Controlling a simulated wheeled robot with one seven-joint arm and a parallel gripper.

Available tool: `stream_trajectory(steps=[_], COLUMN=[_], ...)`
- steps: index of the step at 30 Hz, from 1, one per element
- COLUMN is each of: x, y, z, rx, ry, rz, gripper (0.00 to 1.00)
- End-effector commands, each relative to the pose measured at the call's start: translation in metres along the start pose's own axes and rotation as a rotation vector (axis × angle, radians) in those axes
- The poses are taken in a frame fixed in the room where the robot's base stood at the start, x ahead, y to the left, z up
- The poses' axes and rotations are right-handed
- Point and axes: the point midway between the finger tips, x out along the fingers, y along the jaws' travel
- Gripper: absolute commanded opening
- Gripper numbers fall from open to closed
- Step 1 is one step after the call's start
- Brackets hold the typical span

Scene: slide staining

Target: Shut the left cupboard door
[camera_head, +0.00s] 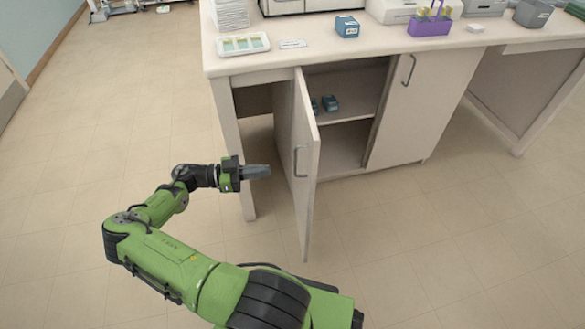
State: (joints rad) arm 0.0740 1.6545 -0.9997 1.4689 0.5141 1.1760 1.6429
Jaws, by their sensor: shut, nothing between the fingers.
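The cupboard's open inside (345,90) shows a shelf with small dark blue boxes (329,103). My gripper (268,171) is shut and empty. It points right, to the left of the door, with its tips a small gap from the door in the picture. I cannot tell whether it touches the door.
The right cupboard door (425,105) is shut. The worktop (300,58) above holds a slide tray (243,43), a blue box (347,27) and a purple rack (429,26). A table leg (234,150) stands behind my gripper.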

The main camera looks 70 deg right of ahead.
Motion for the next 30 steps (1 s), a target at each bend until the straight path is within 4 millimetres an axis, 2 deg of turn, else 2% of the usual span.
stream_trajectory(steps=[9,15,19,30], x=[0.071,0.101,0.108,0.109], y=[0.001,0.001,0.001,0.001], z=[0.001,0.001,0.001,0.001], rx=[-0.003,-0.003,-0.004,-0.004], ry=[-0.001,-0.001,-0.003,-0.003], rz=[0.005,0.002,0.001,-0.004], gripper=[0.00,0.00,0.00,0.00])
